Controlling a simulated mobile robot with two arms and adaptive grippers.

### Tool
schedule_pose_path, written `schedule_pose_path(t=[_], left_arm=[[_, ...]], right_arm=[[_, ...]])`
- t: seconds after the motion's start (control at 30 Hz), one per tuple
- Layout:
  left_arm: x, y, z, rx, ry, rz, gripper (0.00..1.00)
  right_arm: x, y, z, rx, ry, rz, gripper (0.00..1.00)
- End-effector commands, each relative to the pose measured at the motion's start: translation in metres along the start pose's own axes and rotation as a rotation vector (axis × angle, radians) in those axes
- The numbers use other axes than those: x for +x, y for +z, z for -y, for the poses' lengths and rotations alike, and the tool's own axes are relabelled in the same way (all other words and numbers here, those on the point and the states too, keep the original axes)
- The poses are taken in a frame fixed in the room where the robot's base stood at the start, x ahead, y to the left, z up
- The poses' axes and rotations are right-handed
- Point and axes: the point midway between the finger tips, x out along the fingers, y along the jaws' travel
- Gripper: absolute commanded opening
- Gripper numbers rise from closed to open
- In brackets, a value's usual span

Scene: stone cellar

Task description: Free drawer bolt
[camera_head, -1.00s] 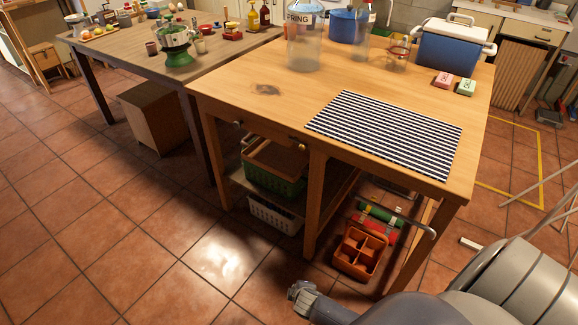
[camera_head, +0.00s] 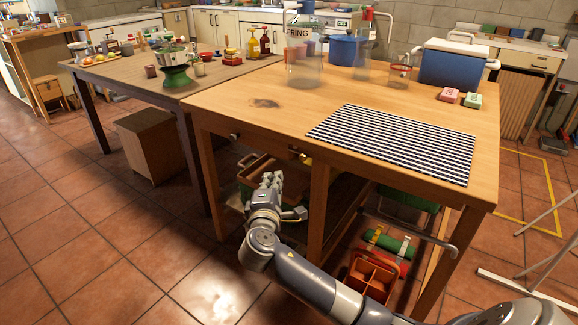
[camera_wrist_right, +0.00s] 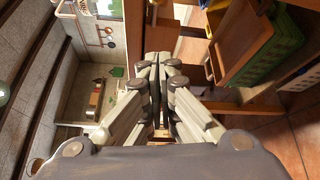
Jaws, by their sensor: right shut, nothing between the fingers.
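The wooden table (camera_head: 240,95) has a drawer front in its apron, with a small round knob (camera_head: 235,136) towards the left. A small dark and brass-coloured fitting (camera_head: 300,154) sits on the apron right of it, possibly the bolt; its position is too small to read. My right gripper (camera_head: 271,178) is shut and empty, pointing up in front of the table, below the apron and apart from the fitting. In the right wrist view its closed fingers (camera_wrist_right: 162,72) point towards the table's wooden parts. My left gripper is not in view.
Under the table are a brown crate (camera_head: 262,168) and an orange divided caddy (camera_head: 371,275). On top lie a striped mat (camera_head: 395,142), a glass jar (camera_head: 304,66) and a blue cooler (camera_head: 450,66). Open tiled floor lies to the left.

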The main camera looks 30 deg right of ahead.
Motion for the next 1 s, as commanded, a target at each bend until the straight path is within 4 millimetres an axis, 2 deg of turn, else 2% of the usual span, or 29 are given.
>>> schedule_pose_path(t=[0.27,0.4,0.7,0.8,1.0], left_arm=[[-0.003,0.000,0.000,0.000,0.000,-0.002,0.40],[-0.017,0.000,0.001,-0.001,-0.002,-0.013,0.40],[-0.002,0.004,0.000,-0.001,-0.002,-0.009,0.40],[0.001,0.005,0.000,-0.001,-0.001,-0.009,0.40],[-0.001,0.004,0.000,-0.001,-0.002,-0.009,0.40]], right_arm=[[0.008,-0.001,0.000,0.001,0.001,-0.001,0.00],[0.029,0.000,0.001,0.001,0.000,0.002,0.00],[0.089,0.000,0.002,0.001,0.000,0.001,0.00],[0.104,0.001,0.002,0.001,-0.001,0.000,0.00],[0.092,0.026,0.001,0.000,-0.001,-0.002,0.00]])
